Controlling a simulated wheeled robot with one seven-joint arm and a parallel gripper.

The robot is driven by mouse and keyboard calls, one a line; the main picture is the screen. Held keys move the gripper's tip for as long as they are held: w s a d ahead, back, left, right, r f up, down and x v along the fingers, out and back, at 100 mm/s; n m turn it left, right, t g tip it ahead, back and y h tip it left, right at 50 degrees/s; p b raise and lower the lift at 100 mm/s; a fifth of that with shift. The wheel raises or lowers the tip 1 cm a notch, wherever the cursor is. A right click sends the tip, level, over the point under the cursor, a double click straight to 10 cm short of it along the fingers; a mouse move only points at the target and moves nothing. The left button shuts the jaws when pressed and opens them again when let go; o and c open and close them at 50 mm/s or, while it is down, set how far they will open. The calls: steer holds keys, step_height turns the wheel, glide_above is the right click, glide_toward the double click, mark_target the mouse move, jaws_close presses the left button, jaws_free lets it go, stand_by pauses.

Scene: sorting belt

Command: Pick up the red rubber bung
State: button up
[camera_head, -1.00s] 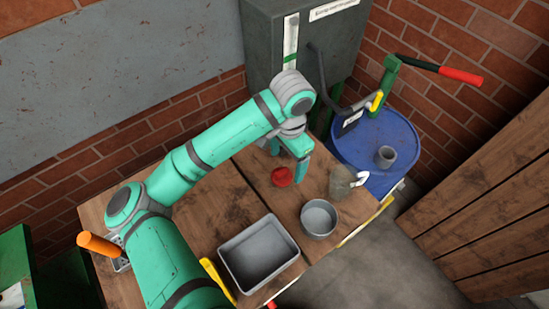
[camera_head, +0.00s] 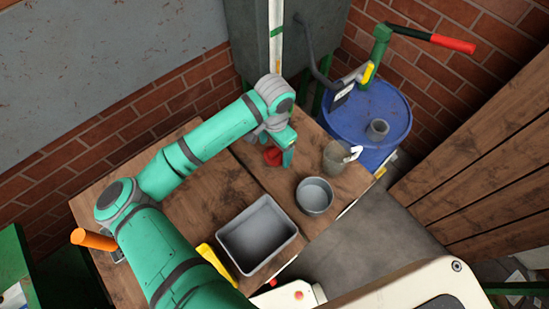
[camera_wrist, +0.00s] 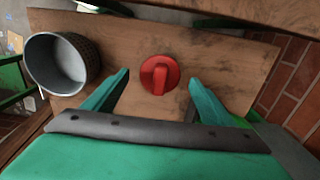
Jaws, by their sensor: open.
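The red rubber bung (camera_head: 272,156) stands on the wooden tabletop (camera_head: 215,195), partly hidden by my gripper in the head view. In the wrist view the bung (camera_wrist: 159,75) shows whole, round with a raised ridge across its top. My gripper (camera_head: 290,157) is at the bung, its fingers pointing down. In the wrist view my gripper (camera_wrist: 158,80) is open, one green finger on each side of the bung's line, with the bung a little beyond the tips. Nothing is held, and I see no contact.
A grey round pot (camera_head: 315,196) and a grey rectangular tray (camera_head: 257,235) stand in front of the bung. A clear jug (camera_head: 335,157) is to the right. A blue drum (camera_head: 367,120) stands beyond the table edge. The wood around the bung is bare.

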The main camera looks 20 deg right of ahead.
steer(key=shift+f, duration=0.9)
steer(key=shift+w, duration=0.1)
steer(key=c, duration=1)
steer(key=shift+d, duration=0.1)
steer(key=c, duration=0.5)
steer(key=shift+o, duration=0.2)
